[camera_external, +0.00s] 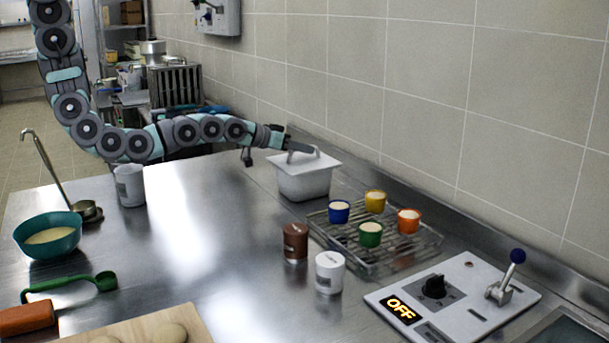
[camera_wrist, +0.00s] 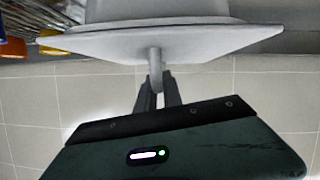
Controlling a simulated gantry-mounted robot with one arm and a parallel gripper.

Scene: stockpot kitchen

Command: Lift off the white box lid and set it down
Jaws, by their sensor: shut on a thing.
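The white box (camera_external: 304,182) stands on the steel counter near the tiled wall. Its white lid (camera_external: 318,160) lies on top and looks seated on the box, though a small gap cannot be ruled out. My gripper (camera_external: 300,147) reaches in from the left, level with the lid's handle. In the wrist view my gripper (camera_wrist: 158,92) is shut on the handle (camera_wrist: 154,62) of the lid (camera_wrist: 200,42). The box (camera_wrist: 160,10) shows beyond the lid there. The inside of the box is hidden.
A wire rack (camera_external: 385,250) with several small coloured cups stands right of the box. The middle counter (camera_external: 200,230) is clear.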

